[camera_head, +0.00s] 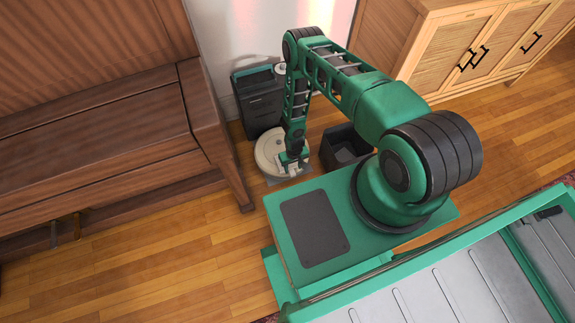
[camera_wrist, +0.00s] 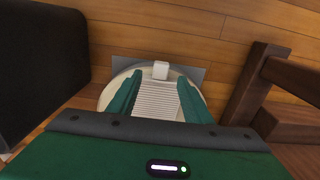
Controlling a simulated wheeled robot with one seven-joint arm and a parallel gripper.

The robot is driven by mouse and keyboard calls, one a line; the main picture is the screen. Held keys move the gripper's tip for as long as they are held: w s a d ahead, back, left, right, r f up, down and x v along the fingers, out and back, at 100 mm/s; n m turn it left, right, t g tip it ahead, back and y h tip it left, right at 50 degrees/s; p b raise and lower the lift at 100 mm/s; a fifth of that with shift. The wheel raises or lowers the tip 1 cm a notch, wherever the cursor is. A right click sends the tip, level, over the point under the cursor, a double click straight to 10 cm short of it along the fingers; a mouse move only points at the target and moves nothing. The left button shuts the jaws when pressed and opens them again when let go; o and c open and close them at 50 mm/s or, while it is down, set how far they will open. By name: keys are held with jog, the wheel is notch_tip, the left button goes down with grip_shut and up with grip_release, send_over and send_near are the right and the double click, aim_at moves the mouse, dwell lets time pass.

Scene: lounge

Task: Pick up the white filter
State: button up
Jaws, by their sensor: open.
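A white ribbed piece, which looks like the white filter (camera_wrist: 157,103), lies between my fingers in the wrist view. A small white block (camera_wrist: 160,70) shows at its far end. Both lie over a round, pale disc-shaped device (camera_wrist: 108,93), which also shows on the floor in the head view (camera_head: 266,152). My gripper (camera_wrist: 159,80) is open, with one green finger on each side of the ribbed piece. I cannot tell whether the fingers touch it. In the head view my gripper (camera_head: 291,160) points down over the device and hides part of it.
A grey mat (camera_wrist: 186,72) lies under the device. A dark open bin (camera_head: 345,150) stands close on its right, and a dark box (camera_head: 260,103) behind it. A wooden piano-like piece (camera_head: 110,150) is at the left. A wooden cabinet (camera_head: 445,60) stands at the back right.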

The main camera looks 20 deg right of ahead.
aim_at(292, 172)
jog(key=shift+f, duration=2.7)
jog(key=c, duration=1.1)
jog(key=shift+c, duration=0.2)
jog(key=shift+r, duration=0.15)
